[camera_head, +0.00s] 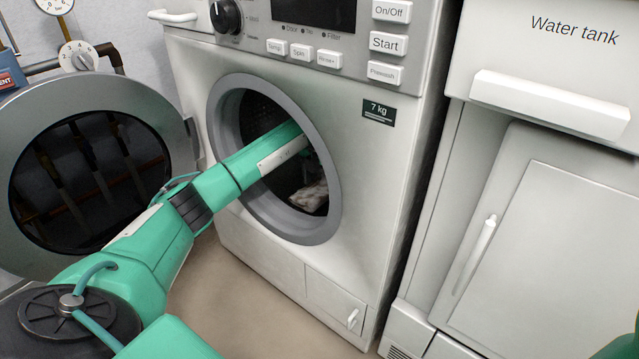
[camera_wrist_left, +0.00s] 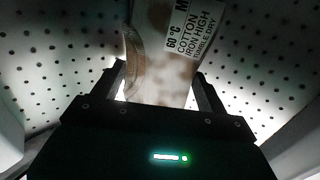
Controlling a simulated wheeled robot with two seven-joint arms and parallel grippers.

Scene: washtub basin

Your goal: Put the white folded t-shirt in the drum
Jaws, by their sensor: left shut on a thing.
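My left arm reaches through the open round doorway of the washing machine (camera_head: 275,228) in the head view. My left gripper (camera_wrist_left: 162,92) is inside the perforated drum (camera_wrist_left: 65,75) in the left wrist view. It is shut on the white folded t-shirt (camera_wrist_left: 160,72), a pale cloth with a printed care label on its upper part. The drum wall shows on both sides of the cloth. In the head view, pale cloth (camera_head: 311,195) shows low inside the doorway; the gripper's fingers are hidden there. My right gripper is out of view.
The round door (camera_head: 177,110) stands swung open to the left, beside my left arm. A water tank cabinet (camera_head: 560,215) stands at the right. The floor (camera_head: 245,310) in front is clear.

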